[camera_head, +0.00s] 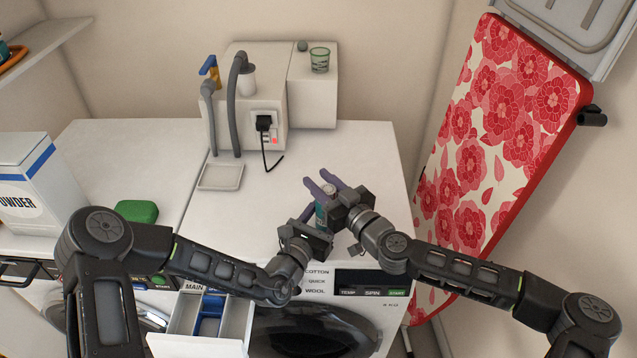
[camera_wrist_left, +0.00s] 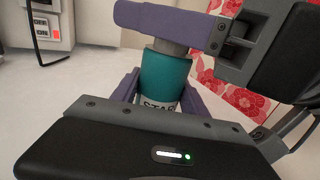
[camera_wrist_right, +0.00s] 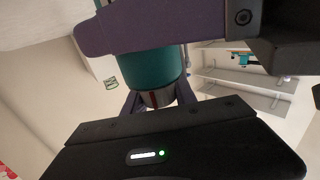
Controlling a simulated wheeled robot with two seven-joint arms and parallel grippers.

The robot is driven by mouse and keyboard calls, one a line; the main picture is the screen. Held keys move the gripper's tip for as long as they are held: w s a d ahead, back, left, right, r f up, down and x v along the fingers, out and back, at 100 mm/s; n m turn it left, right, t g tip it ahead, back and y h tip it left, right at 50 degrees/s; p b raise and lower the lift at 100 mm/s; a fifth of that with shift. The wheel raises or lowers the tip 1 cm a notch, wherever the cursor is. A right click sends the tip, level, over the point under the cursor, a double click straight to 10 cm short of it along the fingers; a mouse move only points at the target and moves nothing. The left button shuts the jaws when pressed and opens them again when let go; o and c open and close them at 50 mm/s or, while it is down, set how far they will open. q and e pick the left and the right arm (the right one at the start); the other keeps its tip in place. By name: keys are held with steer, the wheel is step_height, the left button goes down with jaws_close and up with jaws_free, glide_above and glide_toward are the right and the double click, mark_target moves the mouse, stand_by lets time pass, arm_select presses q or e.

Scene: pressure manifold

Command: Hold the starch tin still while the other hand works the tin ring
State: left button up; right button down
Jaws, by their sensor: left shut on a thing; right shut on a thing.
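The starch tin (camera_head: 321,216) is a small teal can on the washing machine's top, near the front edge, partly hidden by my grippers. Its teal body and part of its label show in the left wrist view (camera_wrist_left: 164,74). The tin ring (camera_wrist_left: 172,46) is a grey band at one end of the tin; it also shows in the right wrist view (camera_wrist_right: 157,98), with a red mark. My left gripper (camera_head: 314,217) is shut on the tin's body. My right gripper (camera_head: 325,184) is shut on the ring, its purple fingers either side of it.
A white device with hoses (camera_head: 245,100) stands at the back, with a shallow tray (camera_head: 220,176) before it. A powder box (camera_head: 35,185) and green block (camera_head: 136,211) are left. The detergent drawer (camera_head: 240,325) is open. A floral ironing board (camera_head: 490,140) leans at right.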

steer(key=shift+d+m+t+h, duration=0.1)
steer(key=shift+m+t+h, duration=1)
steer(key=shift+h, duration=0.5)
steer(key=c, duration=1.3)
jaws_free()
steer(key=shift+w, duration=0.1)
steer(key=shift+c, duration=0.2)
steer(key=o, duration=0.4)
steer(key=shift+d, duration=0.15)
steer(key=v, duration=1.2)
steer(key=shift+r, duration=0.1)
